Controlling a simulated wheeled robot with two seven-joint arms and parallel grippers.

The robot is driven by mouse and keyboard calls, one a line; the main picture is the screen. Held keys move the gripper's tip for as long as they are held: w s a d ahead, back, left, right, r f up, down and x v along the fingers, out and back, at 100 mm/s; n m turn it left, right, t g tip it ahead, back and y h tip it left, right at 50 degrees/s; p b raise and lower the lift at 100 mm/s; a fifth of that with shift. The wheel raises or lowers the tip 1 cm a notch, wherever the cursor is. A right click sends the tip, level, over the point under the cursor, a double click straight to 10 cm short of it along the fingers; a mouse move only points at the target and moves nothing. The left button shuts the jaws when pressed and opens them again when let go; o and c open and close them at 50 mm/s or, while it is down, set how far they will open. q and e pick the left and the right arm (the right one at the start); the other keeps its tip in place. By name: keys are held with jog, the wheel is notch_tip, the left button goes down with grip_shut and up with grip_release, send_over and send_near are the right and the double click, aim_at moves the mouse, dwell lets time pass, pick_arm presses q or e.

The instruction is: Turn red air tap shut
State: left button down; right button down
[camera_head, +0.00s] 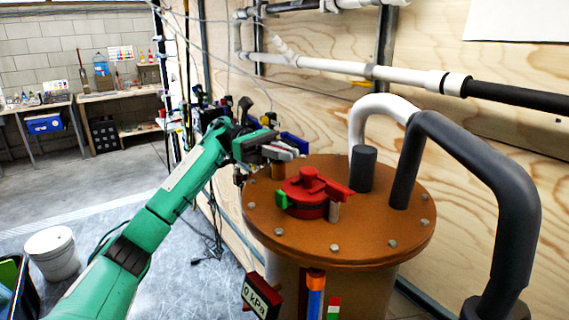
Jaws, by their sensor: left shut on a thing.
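The red air tap (311,187) sits on the brown round lid of a tank (350,240). It has a raised knob and a red arm pointing right. A green block (282,200) is at its left side and a grey block (334,212) at its front right. My left gripper (282,152) is over the lid's back left edge, behind and left of the tap and apart from its knob. Its fingers are shut on the top of what looks like a small brown post (278,171); the contact is partly hidden. My right gripper is out of view.
A thick grey and white pipe (500,215) arches at the right. A 0 kPa gauge (261,297) and an orange and blue tube (315,292) are at the tank's front. A white bucket (52,254) stands on the floor. Workbenches stand at the far left.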

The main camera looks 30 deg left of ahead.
pick_arm(q)
jog(key=shift+s+m+g+y+b, duration=0.15)
jog(key=shift+m+g+y+b, duration=0.4)
jog(key=shift+m+g, duration=1.1)
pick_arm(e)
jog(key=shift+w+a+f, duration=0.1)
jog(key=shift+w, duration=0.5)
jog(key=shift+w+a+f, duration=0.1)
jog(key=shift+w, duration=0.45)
pick_arm(q)
jog(key=shift+n+g, duration=0.25)
jog(key=shift+g, duration=0.2)
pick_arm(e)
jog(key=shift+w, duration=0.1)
pick_arm(q)
jog(key=c, duration=1.5)
grip_release()
jog(key=shift+a, duration=0.1)
jog(key=shift+a, duration=0.2)
jog(key=b+v, duration=0.1)
jog(key=v, duration=0.3)
jog(key=shift+a+b, duration=0.3)
jog(key=shift+b, duration=0.05)
jog(key=shift+v, duration=1.1)
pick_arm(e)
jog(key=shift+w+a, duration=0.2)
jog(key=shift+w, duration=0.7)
